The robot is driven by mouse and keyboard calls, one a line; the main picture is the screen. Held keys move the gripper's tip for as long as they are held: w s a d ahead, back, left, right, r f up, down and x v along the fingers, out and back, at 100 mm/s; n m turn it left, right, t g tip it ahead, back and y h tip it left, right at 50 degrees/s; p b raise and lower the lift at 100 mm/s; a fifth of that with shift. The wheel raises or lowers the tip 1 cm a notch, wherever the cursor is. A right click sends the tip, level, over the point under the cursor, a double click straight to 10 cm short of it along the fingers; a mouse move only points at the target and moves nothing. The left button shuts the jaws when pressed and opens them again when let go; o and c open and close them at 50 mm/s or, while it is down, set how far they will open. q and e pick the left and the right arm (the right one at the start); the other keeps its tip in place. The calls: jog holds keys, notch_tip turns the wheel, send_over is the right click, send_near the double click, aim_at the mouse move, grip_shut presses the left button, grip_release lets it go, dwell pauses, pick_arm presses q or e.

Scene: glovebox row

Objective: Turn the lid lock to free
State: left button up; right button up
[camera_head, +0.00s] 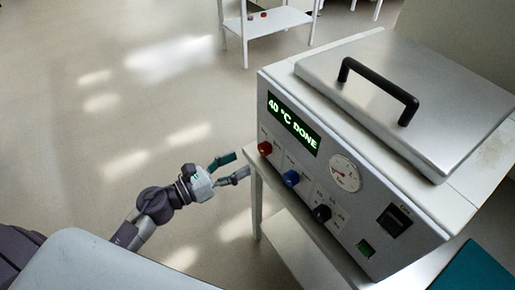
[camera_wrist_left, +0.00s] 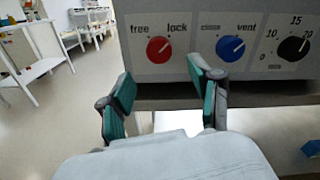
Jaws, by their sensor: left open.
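The red knob (camera_head: 265,148) is on the left of the front panel of a grey-white box machine. In the left wrist view the red knob (camera_wrist_left: 159,49) sits under the words "free" and "lock", and its small pale mark seems to lean up and right, toward "lock". My left gripper (camera_head: 237,165) is open and empty, left of the panel and a little below the knob, apart from it. In the left wrist view its fingertips (camera_wrist_left: 161,82) are spread below the red knob. My right gripper is not in view.
A blue knob (camera_head: 291,178) marked "vent" on one side and a black dial (camera_head: 322,213) follow along the panel. A display (camera_head: 293,124) reads "40 °C DONE". The steel lid (camera_head: 430,85) with its black handle lies closed on top. Open floor lies left.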

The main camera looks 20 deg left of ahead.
aim_at(261, 152)
pick_arm(q)
jog(key=p+x, duration=0.1)
jog(key=x, duration=0.5)
jog(key=shift+w+d, duration=0.25)
jog(key=shift+w, duration=0.1)
jog(key=c, duration=1.1)
jog(key=shift+c, duration=0.2)
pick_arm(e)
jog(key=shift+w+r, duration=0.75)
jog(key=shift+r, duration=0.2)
